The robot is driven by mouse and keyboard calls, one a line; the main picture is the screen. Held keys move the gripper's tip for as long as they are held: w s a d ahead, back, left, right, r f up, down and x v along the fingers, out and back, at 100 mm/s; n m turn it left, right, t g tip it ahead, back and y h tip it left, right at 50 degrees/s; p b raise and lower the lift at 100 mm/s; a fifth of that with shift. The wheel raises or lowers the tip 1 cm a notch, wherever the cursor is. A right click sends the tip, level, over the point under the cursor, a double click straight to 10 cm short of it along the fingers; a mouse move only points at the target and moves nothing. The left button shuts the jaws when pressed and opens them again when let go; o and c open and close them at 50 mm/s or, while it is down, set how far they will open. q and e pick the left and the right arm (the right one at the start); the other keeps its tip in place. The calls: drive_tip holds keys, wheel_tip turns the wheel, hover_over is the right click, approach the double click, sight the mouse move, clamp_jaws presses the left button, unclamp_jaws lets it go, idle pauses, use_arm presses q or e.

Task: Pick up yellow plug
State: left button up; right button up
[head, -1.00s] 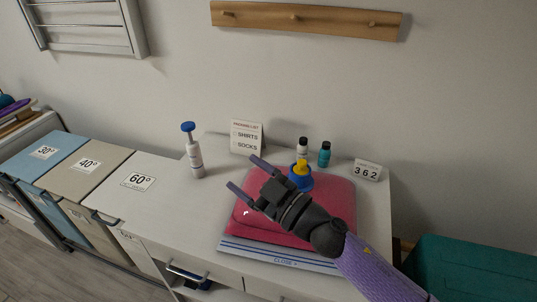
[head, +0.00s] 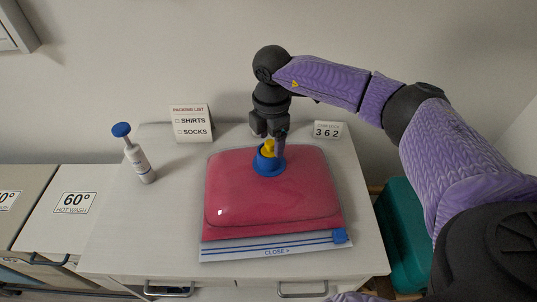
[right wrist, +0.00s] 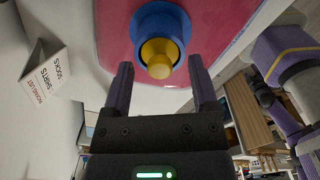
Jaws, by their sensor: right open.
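The yellow plug (head: 268,147) sits in a round blue valve ring (head: 266,165) on top of a puffy red vacuum bag (head: 245,195). In the right wrist view the plug (right wrist: 159,57) is a rounded yellow knob inside the blue ring (right wrist: 158,22). My right gripper (head: 268,140) points down at the plug from above and behind. Its fingers are open. In the right wrist view the fingertips (right wrist: 160,75) stand to either side of the plug, with gaps between; I see no contact. My left gripper is not in view.
A white pump bottle with blue top (head: 138,157) stands at left. A teal bin (head: 402,235) is right of the table.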

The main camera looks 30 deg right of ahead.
drive_tip(key=shift+f, duration=0.3)
clamp_jaws()
